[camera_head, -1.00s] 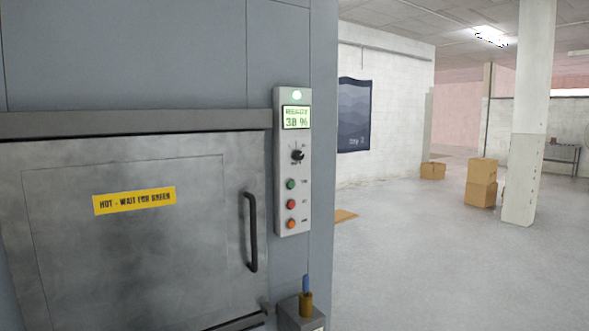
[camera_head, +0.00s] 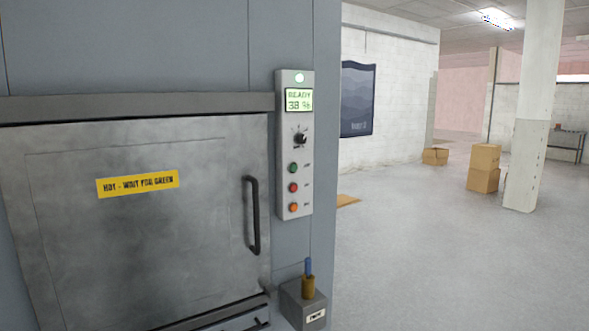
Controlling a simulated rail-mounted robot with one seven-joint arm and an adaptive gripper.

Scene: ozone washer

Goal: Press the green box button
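A green button (camera_head: 293,168) sits on the grey control panel (camera_head: 283,138) at the right edge of the machine front. It is the top one of three stacked buttons, above a red button (camera_head: 293,188) and an orange button (camera_head: 293,207). A black knob (camera_head: 300,138) is above them. The lit display (camera_head: 299,100) appears to read READY and 38 %, with a pale green lamp (camera_head: 299,77) lit above it. Small labels beside the buttons are too blurred to read. My gripper is not in view.
The metal door (camera_head: 70,240) has a black handle (camera_head: 252,215) and a yellow label (camera_head: 138,184) reading "HOT - WAIT FOR GREEN". A grey box (camera_head: 292,305) with a brass and blue piece (camera_head: 308,285) juts out below the panel. Open floor (camera_head: 420,270) lies right, with cartons (camera_head: 484,168) beyond.

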